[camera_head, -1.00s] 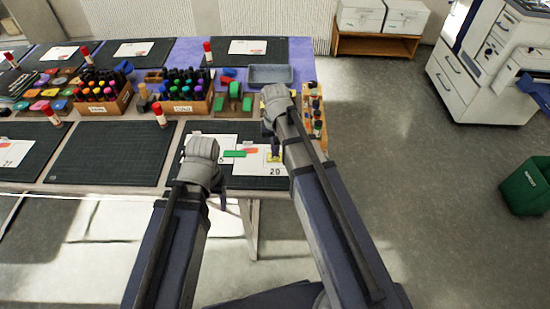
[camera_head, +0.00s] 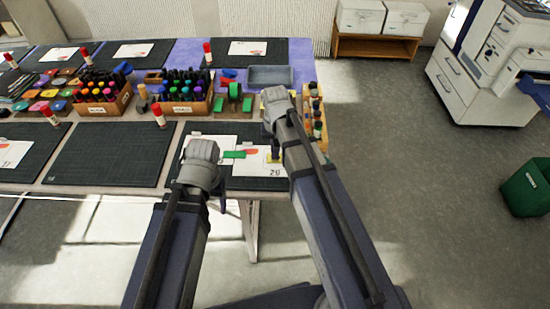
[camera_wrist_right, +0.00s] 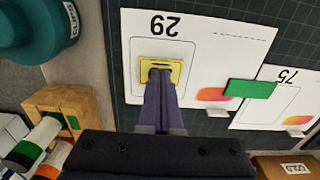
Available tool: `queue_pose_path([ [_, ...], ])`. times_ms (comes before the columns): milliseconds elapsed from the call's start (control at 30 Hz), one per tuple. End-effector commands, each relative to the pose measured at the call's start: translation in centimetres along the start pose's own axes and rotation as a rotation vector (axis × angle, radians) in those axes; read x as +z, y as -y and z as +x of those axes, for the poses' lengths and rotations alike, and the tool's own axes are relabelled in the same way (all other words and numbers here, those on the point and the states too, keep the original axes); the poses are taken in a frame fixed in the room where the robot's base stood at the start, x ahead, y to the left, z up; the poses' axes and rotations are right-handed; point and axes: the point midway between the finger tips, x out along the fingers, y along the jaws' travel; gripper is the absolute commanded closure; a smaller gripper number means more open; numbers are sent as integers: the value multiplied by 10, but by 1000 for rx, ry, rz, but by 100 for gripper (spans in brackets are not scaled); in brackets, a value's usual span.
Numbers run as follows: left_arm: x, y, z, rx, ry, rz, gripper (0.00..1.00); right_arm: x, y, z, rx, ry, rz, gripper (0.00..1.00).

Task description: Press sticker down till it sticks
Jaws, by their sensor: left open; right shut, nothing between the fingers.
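A yellow sticker (camera_wrist_right: 177,66) lies inside the outlined box on a white sheet (camera_wrist_right: 235,43) numbered 29. In the right wrist view my right gripper (camera_wrist_right: 160,76) is shut with nothing between its fingers. Its tips are over the middle of the sticker and appear to touch it, hiding part of it. My left gripper (camera_head: 200,178) is open and empty, at the front edge of the table, left of the sheet. Its fingers are mostly hidden by the wrist.
A green strip (camera_wrist_right: 249,88) lies across sheet 29 and a sheet (camera_wrist_right: 271,111) numbered 75. An orange shape (camera_wrist_right: 213,95) is beside it. Marker boxes (camera_head: 186,106), a grey tray (camera_head: 270,75) and a wooden bottle rack (camera_head: 314,113) stand behind. The dark mat (camera_head: 108,155) at left is clear.

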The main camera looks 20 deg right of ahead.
Motion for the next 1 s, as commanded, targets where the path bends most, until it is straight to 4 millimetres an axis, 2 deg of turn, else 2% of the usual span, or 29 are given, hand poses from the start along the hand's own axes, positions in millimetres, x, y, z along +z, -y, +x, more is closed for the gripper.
queue_pose_path([
  [167, 0, 1, -6, 0, 0, 0, 29, 0, 0, -7, 0, 0, 0, 100],
  [1000, 4, 7, -70, 0, 0, 0, 29, 0, 0, -70, 0, 0, 0, 100],
])
